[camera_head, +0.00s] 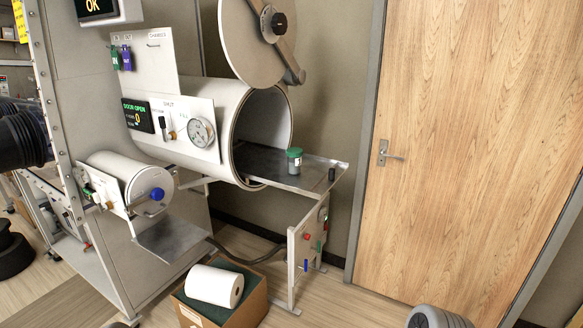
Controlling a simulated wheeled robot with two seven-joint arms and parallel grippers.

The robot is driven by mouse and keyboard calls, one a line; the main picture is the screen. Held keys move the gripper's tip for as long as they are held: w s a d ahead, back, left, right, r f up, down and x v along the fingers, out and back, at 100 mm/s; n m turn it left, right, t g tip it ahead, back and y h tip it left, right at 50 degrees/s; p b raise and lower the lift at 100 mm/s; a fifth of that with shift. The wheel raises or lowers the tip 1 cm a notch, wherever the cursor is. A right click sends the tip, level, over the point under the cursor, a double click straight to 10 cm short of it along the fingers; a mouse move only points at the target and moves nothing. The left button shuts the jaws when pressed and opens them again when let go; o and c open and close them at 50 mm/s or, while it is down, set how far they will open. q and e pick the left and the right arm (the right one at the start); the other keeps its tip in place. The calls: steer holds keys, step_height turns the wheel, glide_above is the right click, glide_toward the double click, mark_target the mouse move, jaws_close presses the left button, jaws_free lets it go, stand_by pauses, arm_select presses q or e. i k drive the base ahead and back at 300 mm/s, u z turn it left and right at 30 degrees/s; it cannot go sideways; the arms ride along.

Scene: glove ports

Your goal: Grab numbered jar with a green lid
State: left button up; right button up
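A small dark grey jar (293,166) with a green lid (294,152) stands upright on a metal tray (318,175). The tray sticks out of the open mouth of a large white cylindrical chamber (237,135). A pale mark shows on the jar's side, but it is too small to read as a number. Neither of my grippers is in view, and nothing touches the jar.
The round chamber door (240,45) is swung up above the opening. A small dark post (332,174) stands at the tray's right end. Below are a valve panel (306,245) and a cardboard box (252,308) with a white roll (214,285). A closed wooden door (470,130) is at right.

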mark_target(294, 154)
steer(key=u, duration=0.25)
steer(key=i, duration=1.05)
steer(key=z, duration=0.15)
